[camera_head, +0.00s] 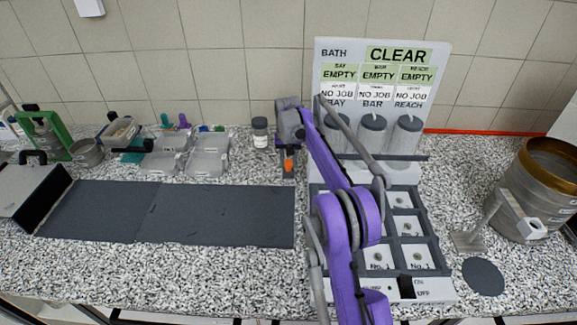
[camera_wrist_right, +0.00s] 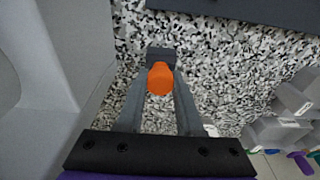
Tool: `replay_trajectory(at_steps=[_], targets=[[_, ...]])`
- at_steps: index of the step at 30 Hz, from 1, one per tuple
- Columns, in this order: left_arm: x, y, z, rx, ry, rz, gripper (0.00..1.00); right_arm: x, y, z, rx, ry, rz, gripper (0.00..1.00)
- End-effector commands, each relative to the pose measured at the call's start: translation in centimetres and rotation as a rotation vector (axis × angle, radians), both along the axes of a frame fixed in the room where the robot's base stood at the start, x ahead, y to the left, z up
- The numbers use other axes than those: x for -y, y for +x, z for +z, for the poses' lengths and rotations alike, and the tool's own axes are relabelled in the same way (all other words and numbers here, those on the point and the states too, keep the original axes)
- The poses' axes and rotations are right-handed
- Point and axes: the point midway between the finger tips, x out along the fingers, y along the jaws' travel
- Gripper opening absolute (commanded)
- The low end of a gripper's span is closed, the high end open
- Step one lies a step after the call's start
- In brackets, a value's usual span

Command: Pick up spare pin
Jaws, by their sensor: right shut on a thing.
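The spare pin appears as an orange rounded end (camera_head: 289,165) beside the left side of the bath unit in the head view. In the right wrist view the orange end (camera_wrist_right: 160,78) lies between my right gripper's two grey fingers. My right gripper (camera_wrist_right: 160,88) is shut on it. A dark block (camera_wrist_right: 160,53) shows just beyond the orange end. The rest of the pin is hidden, and I cannot tell whether it is clear of the bench. My purple right arm covers part of the bath unit (camera_head: 420,172). My left gripper is not in view.
Grey trays (camera_head: 208,155) and a dark mat (camera_head: 215,214) lie to the left. A large round sieve vessel (camera_head: 540,190) and a dark disc (camera_head: 483,276) are at the right. The front strip of speckled bench is clear.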

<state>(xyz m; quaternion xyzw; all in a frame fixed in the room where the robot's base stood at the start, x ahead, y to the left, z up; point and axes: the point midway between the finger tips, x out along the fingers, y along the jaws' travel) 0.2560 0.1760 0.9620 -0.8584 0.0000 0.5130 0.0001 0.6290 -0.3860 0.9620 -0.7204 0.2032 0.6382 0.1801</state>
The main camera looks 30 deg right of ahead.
Motion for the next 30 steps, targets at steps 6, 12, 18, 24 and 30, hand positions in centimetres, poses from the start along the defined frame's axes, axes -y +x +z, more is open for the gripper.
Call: replay_trajectory(at_steps=[6,12,18,24,30], targets=[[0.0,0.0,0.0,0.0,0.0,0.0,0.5,0.0,0.0,0.0,0.0,0.0,0.0,0.0],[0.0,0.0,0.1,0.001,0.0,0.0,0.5,0.0,0.0,0.7,0.0,0.0,0.0,0.0],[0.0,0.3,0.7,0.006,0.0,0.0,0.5,0.0,0.1,4.3,0.001,0.0,0.0,0.0],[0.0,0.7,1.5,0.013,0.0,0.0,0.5,0.0,0.1,8.2,0.002,0.0,0.0,0.0],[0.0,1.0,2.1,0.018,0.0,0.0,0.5,0.0,0.1,10.3,0.001,-0.001,0.0,0.0]])
